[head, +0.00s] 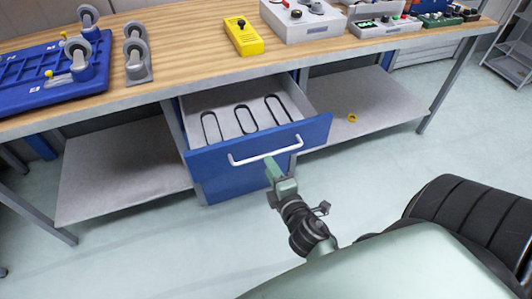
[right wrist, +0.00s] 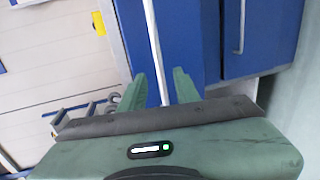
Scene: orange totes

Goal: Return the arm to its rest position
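My right gripper (head: 272,172) is in front of the pulled-out blue drawer (head: 225,170), at its white bar handle (head: 240,160). In the right wrist view the two green fingers (right wrist: 160,92) stand apart, and the white handle (right wrist: 153,45) shows between them with gaps on both sides. Whether a finger touches the handle cannot be told. The drawer holds several black oblong loops on its grey bottom. My left gripper is not in view.
The wooden workbench (head: 190,55) carries a blue pallet with grey casters, a yellow device (head: 243,36) and control boxes (head: 300,20). Lower shelves (head: 120,180) flank the drawer; a yellow ring (head: 351,118) lies on the right one. The floor in front is clear.

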